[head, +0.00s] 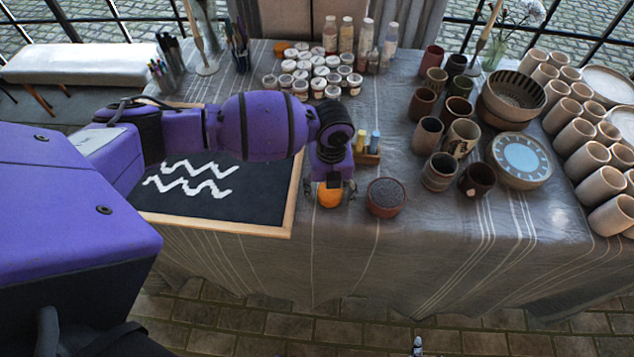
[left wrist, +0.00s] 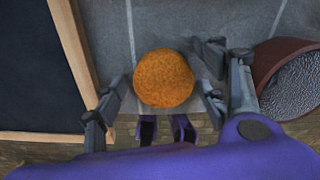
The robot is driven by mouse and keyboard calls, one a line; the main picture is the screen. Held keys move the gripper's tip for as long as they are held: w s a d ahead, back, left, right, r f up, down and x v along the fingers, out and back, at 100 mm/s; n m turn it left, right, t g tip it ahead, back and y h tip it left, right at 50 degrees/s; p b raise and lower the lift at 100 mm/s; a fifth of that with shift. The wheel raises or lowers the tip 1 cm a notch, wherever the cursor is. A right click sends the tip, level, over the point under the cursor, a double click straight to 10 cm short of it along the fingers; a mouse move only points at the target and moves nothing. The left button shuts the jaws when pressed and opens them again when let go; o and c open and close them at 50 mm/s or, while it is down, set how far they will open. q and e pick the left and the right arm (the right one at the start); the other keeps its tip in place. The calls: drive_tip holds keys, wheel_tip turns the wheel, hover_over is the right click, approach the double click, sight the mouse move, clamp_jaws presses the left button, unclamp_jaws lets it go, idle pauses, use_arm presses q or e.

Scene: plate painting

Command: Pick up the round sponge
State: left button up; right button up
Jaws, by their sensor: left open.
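The round sponge (head: 329,196) is orange and lies on the grey tablecloth near the table's front edge. My left gripper (head: 331,188) is right above it, pointing down, and hides part of it in the head view. In the left wrist view the sponge (left wrist: 164,78) sits between the open fingers of my left gripper (left wrist: 166,88). Small gaps seem to show on both sides, but I cannot tell how far below the fingertips it lies.
A terracotta bowl with dark grainy contents (head: 386,197) stands close to the right of the sponge. A wood-framed black board (head: 215,207) lies to the left. Cups (head: 427,136) and pots crowd the right, and paint jars (head: 318,70) stand behind.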

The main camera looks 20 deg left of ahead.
use_arm(q)
drive_tip(key=shift+r, duration=0.1)
drive_tip(key=c, duration=0.8)
drive_tip(key=shift+c, duration=0.7)
use_arm(e)
drive_tip(key=shift+s+d, duration=0.1)
drive_tip(key=shift+d, duration=0.25)
